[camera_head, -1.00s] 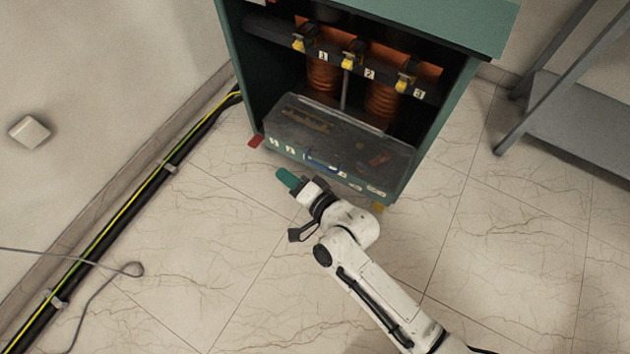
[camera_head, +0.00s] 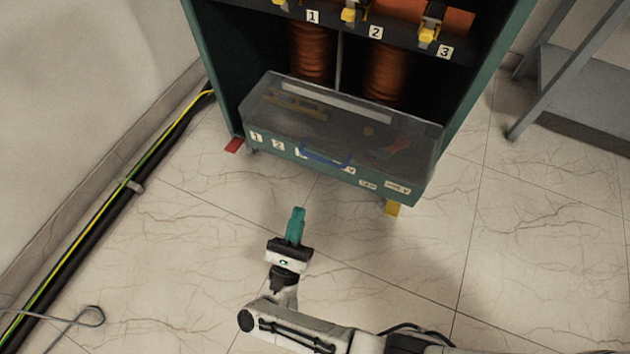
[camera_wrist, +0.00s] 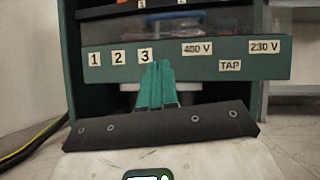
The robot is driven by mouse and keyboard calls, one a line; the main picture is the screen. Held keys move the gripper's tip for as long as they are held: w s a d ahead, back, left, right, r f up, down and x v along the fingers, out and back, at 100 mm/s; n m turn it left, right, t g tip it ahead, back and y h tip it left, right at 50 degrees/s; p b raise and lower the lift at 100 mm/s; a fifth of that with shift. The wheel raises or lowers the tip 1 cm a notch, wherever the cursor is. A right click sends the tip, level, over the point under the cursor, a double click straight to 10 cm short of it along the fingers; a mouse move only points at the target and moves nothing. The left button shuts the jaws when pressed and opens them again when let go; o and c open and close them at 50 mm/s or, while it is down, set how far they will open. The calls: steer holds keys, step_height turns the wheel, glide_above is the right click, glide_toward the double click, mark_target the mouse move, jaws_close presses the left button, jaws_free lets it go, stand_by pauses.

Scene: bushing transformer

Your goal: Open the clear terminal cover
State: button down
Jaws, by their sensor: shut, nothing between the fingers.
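The clear terminal cover (camera_head: 340,118) is a see-through lid over the lower front box of the green transformer cabinet. It looks closed. A blue handle (camera_head: 326,157) sits at its front edge, and it also shows at the top of the wrist view (camera_wrist: 170,22). My gripper (camera_head: 298,212) has teal fingers and points toward the box from in front, apart from it. In the wrist view the fingers (camera_wrist: 157,66) are together and empty, overlapping the lower edge of the green label panel (camera_wrist: 215,62).
Copper coils (camera_head: 385,72) numbered 1 to 3 stand behind the cover. A grey metal shelf (camera_head: 585,105) is at right. Black cables with a yellow-green wire (camera_head: 120,195) run along the left wall. The marble floor (camera_head: 400,270) in front is clear.

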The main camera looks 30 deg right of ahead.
steer(key=w+d+r+m+g+h+p, duration=0.2)
steer(key=w+d+r+m+p, duration=0.1)
steer(key=d+r, duration=0.4)
steer(key=shift+d+r+g+h, duration=0.2)
steer(key=shift+d+g+h, duration=0.1)
steer(key=shift+g+h, duration=0.1)
stand_by(0.3)
steer(key=shift+a+r+y+p, duration=0.1)
steer(key=shift+r+y+p, duration=0.2)
steer(key=shift+r+p, duration=0.6)
steer(key=shift+f+p, duration=0.15)
steer(key=shift+p, duration=0.25)
